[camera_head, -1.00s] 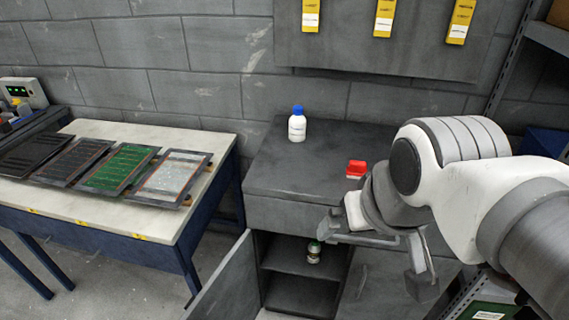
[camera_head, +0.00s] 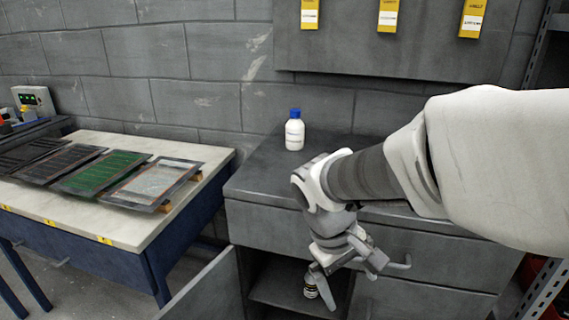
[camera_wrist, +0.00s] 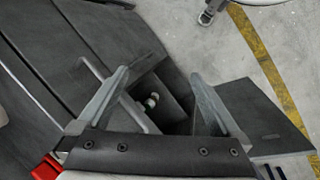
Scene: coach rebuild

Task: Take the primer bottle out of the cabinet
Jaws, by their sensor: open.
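The primer bottle, a small dark bottle with a pale band (camera_head: 309,287), stands inside the open lower part of the grey cabinet (camera_head: 262,222). The wrist view shows both fingers (camera_wrist: 160,80) spread apart. I cannot tell the exact gap to the bottle.
The cabinet door (camera_head: 207,290) is swung open to the left. A white bottle with a blue cap (camera_head: 295,132) stands on the cabinet top. A red object (camera_wrist: 46,168) shows in the wrist view. Drawer handles (camera_head: 398,262) jut out at right. A bench (camera_head: 120,240) with panels stands left.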

